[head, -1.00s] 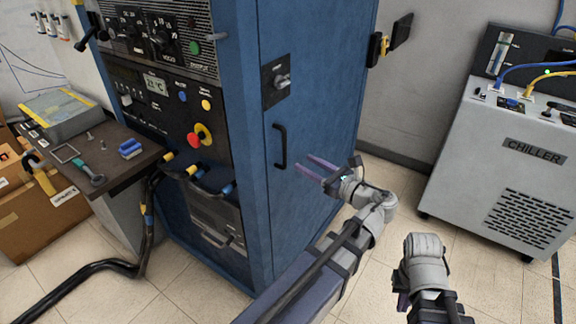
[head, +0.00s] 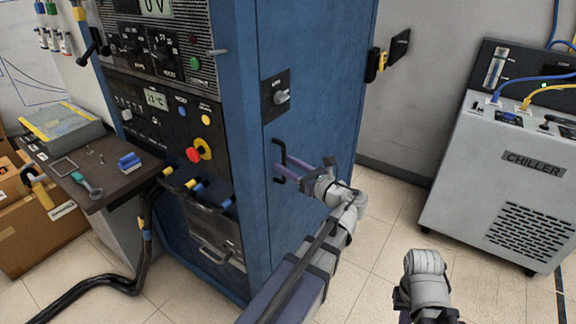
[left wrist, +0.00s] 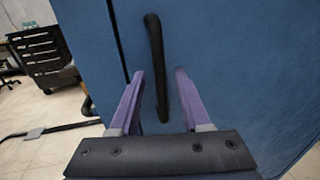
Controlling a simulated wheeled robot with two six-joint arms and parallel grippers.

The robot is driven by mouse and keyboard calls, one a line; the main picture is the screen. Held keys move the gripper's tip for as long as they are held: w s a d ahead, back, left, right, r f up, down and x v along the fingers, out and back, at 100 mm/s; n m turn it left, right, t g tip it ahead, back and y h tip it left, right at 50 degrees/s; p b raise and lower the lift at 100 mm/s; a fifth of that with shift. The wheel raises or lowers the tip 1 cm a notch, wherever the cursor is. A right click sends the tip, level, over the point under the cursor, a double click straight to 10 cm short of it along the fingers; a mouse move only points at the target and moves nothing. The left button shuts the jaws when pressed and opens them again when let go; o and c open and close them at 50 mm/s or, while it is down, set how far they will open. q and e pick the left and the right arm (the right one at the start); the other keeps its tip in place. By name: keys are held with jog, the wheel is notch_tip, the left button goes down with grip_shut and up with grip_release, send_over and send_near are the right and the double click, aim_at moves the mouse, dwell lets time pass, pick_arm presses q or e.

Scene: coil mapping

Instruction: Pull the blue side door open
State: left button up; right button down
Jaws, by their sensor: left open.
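The blue side door (head: 318,108) of the cabinet appears shut. A black bar handle (head: 281,151) stands upright near its left edge, with a black latch plate and grey knob (head: 281,98) above it. My left gripper (head: 285,172) is at the handle's lower half, its purple fingers open. In the left wrist view the handle (left wrist: 156,65) rises between the two spread fingertips (left wrist: 158,75), nearer the left one; I cannot tell whether they touch it. In the head view the fingers partly hide the handle. My right arm shows at the lower right, its fingers hidden.
A black catch (head: 378,62) sits at the door's right edge. A grey chiller (head: 505,180) stands at the right, with free tiled floor between it and the cabinet. Black cables (head: 150,205) run from the cabinet front. A dark side table (head: 110,185) stands at the left.

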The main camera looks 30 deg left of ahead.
pick_arm(q)
jog(key=shift+c, duration=0.3)
grip_shut()
dwell(1.1)
